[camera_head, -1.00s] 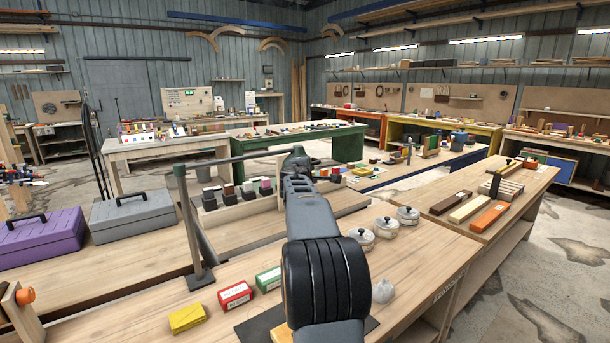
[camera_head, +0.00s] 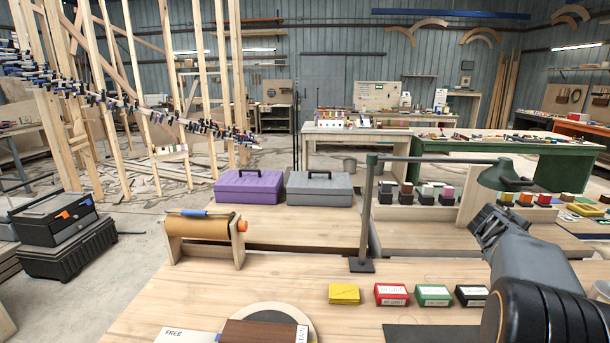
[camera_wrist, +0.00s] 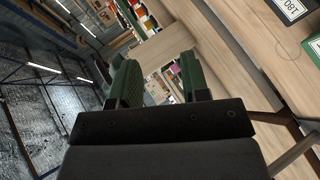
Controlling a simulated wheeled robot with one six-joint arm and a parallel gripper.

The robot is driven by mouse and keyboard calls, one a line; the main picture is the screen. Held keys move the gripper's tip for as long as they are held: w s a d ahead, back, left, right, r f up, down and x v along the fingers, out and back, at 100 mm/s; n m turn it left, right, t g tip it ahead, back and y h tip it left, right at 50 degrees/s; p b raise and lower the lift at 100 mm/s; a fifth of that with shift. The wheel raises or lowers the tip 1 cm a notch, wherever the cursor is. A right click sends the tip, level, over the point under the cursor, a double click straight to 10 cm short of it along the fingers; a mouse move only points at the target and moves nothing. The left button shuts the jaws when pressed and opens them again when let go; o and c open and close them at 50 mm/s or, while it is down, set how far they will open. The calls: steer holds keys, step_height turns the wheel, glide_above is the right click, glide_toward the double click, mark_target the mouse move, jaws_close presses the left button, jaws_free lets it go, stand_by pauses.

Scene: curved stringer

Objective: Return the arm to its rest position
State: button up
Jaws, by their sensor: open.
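My arm reaches up from the lower right corner of the head view, over the right part of the wooden bench (camera_head: 215,283). Nothing is held; shelves and the workshop show through the gap.
A lamp post (camera_head: 366,215) stands close left of my arm. Yellow (camera_head: 344,293), red (camera_head: 391,294) and green (camera_head: 433,295) boxes lie on the bench. A brown roll on a stand (camera_head: 204,232), a purple toolbox (camera_head: 248,187) and a grey toolbox (camera_head: 320,188) stand further left.

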steer(key=s+a+f+m+y+p, duration=0.1)
steer(key=s+a+y, duration=0.3)
steer(key=a, duration=0.9)
steer(key=s+a+f+m+g+y+p, duration=0.1)
steer(key=s+a+f+y, duration=0.2)
steer(key=s+a, duration=0.6)
steer(key=s+a+f+m+g+y+p, duration=0.1)
steer(key=s+a+f+y, duration=0.3)
steer(key=a, duration=1.3)
steer(key=shift+s+a+f+y+p, duration=0.2)
steer(key=shift+s+a+y+p, duration=0.1)
steer(key=shift+s, duration=0.9)
